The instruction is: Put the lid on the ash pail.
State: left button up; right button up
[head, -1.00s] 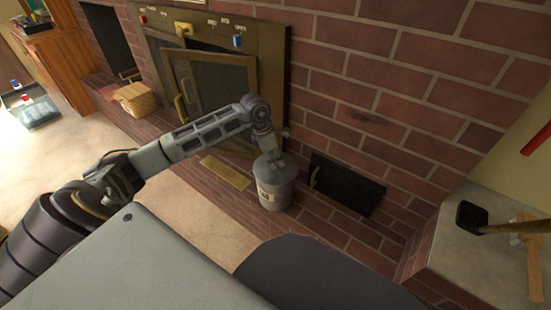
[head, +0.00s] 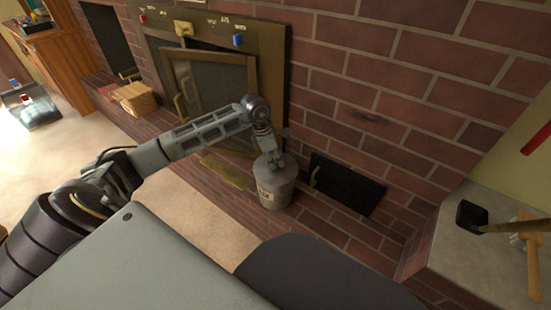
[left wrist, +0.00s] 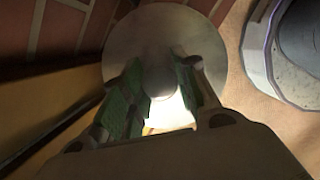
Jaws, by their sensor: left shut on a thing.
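The ash pail (head: 275,194) is a grey metal bucket with a pale label, upright on the brick hearth. My left gripper (head: 271,162) is above its top in the head view. The round grey lid (left wrist: 205,30) shows in the left wrist view, with its knob between the fingers of the left gripper (left wrist: 163,90). The gripper is shut on the lid. The lid is at the pail's top in the head view, but I cannot tell whether it rests on the rim or hangs just above. My right gripper is not in view.
A basket (head: 135,97) sits farther left on the hearth. A black-headed tool (head: 472,214) lies on the ledge at right.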

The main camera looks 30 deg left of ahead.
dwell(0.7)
pick_arm(q)
jog(key=o, duration=1)
jog(key=shift+o, duration=1.1)
jog(key=shift+o, duration=0.4)
jog(key=o, duration=0.4)
jog(key=shift+r, duration=0.15)
